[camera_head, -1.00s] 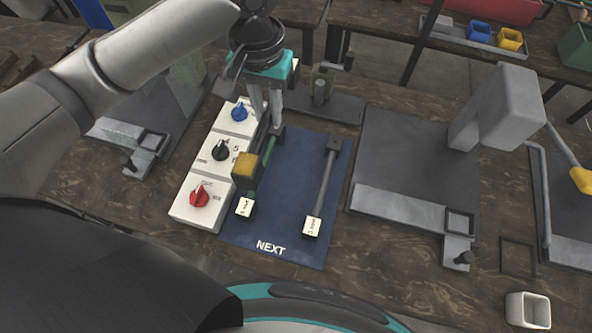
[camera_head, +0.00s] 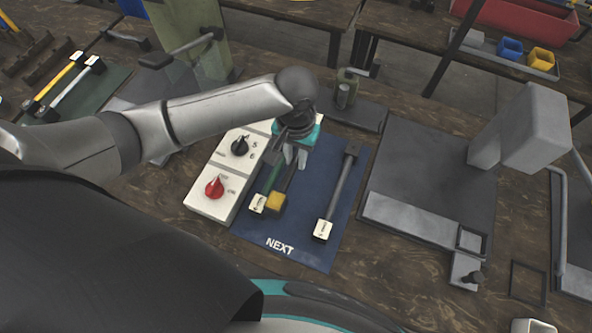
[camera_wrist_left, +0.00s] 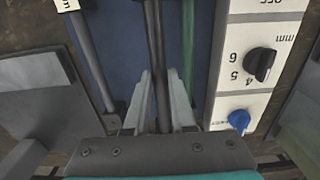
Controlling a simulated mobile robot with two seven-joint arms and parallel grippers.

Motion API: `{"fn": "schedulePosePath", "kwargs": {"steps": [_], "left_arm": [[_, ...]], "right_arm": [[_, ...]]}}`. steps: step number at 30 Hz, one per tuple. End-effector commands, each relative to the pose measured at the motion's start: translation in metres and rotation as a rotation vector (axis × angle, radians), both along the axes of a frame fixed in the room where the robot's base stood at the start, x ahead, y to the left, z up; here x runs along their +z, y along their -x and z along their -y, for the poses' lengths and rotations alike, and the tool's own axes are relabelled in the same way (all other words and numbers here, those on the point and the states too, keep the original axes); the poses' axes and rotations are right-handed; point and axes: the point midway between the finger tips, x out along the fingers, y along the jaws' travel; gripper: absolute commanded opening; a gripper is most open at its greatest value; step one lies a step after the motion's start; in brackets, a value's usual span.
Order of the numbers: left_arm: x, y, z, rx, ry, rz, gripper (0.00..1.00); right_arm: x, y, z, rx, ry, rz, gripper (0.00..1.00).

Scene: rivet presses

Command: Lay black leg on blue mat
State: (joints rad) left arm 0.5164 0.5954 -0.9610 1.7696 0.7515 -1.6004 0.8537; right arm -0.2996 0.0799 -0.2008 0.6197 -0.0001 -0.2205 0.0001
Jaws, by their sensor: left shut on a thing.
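The black leg (camera_wrist_left: 156,35) is a dark rod with a yellow end block (camera_head: 275,202). My left gripper (camera_wrist_left: 159,78) is shut on its shaft; in the head view the gripper (camera_head: 290,168) is over the blue mat (camera_head: 300,250). The leg is over the mat, between a green leg (camera_wrist_left: 188,35) and a dark grey leg (camera_head: 338,190), roughly parallel to the green one. I cannot tell whether it touches the mat. The green leg's white-labelled end (camera_head: 258,204) is close beside the yellow block. My right gripper is not in view.
A white dial panel (camera_head: 212,205) with red, black and blue knobs borders the mat on the left. A grey press (camera_head: 430,190) stands to the right. The mat is bare between the held leg and the grey leg. A green mat (camera_head: 95,90) with more legs lies far left.

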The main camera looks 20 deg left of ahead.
Motion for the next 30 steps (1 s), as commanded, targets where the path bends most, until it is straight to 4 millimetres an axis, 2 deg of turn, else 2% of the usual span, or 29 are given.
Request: {"fn": "schedulePosePath", "kwargs": {"steps": [7, 14, 26, 27, 30], "left_arm": [[-0.019, 0.0, 0.001, 0.0, 0.002, 0.0, 0.0], [-0.053, 0.0, 0.0, 0.0, 0.001, 0.0, 0.0], [-0.057, 0.0, 0.001, 0.0, 0.002, 0.0, 0.0], [-0.056, 0.0, 0.001, 0.0, 0.002, 0.0, 0.28], [-0.056, 0.0, 0.001, 0.0, 0.002, 0.0, 0.39]], "right_arm": [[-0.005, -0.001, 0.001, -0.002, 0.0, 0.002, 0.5], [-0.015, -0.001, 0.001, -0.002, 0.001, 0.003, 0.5], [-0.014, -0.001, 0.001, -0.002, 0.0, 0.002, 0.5], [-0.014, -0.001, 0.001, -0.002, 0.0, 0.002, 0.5], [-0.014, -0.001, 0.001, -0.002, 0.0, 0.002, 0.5]]}}
